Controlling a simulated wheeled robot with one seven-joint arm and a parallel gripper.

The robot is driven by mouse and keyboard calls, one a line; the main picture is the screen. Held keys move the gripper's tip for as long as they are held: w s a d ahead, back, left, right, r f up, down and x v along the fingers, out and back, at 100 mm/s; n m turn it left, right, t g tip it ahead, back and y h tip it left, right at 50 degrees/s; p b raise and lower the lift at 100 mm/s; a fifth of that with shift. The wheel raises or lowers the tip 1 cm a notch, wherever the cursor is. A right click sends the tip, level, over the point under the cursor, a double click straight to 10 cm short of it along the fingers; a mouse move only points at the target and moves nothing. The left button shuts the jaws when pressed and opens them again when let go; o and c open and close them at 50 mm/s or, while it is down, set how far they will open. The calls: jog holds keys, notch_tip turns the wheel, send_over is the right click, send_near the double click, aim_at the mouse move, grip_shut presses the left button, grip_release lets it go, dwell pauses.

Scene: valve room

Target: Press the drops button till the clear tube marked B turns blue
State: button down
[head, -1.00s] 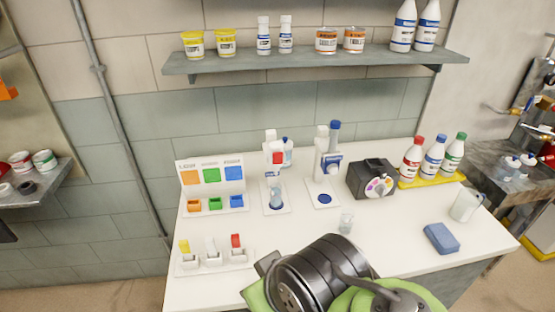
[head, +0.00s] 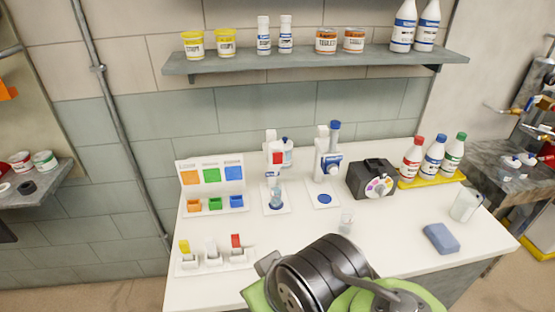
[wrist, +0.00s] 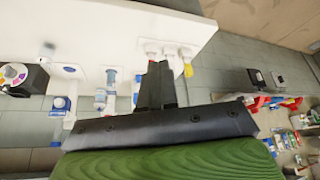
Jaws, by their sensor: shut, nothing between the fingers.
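A white dispenser with a red part (head: 277,158) stands at the back middle of the white bench. A small clear vessel with pale blue in it (head: 275,195) sits at its foot; a bluish clear piece also shows in the wrist view (wrist: 110,78). A second dispenser with a blue cap (head: 335,127) stands to its right over a blue disc. A white rack (head: 213,264) at the front left holds small pieces with yellow, white and red tops. I cannot read a B or a drops label. My gripper (wrist: 155,72) is shut and empty, apart from the rack and dispensers.
A colour card stand (head: 211,174) with orange, green and blue bins is at the back left. A black box with a colour dial (head: 378,186), capped bottles (head: 433,158), a small clear glass (head: 346,222), a blue sponge (head: 441,238) and a pale jug (head: 466,205) occupy the right.

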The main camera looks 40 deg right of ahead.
aim_at(278, 158)
jog(key=shift+w, duration=0.1)
dwell(0.7)
jog(key=w+d+f+y+b, duration=0.1)
jog(key=w+d+f+y, duration=0.2)
jog(key=w+f, duration=0.35)
jog(key=w+d+f+y+b, duration=0.1)
jog(key=w+d+f+y, duration=0.15)
jog(key=w, duration=0.75)
jog(key=d+r+m+t, duration=0.1)
jog(key=d+r+t, duration=0.1)
jog(key=d+t, duration=0.3)
jog(key=w+d+r+m+t, duration=0.1)
jog(key=d+r+m+t, duration=0.1)
jog(key=d+t, duration=0.3)
jog(key=d+r, duration=0.1)
jog(key=d, duration=0.2)
jog(key=shift+w+d+r+b, duration=0.15)
jog(key=shift+w+r+b, duration=0.1)
jog(key=shift+r+b, duration=0.1)
jog(key=shift+w, duration=0.1)
jog(key=w+d+p, duration=0.2)
jog(key=w+d, duration=0.1)
jog(key=w, duration=0.4)
jog(key=shift+w+d+m, duration=0.3)
jog(key=shift+w+d, duration=0.1)
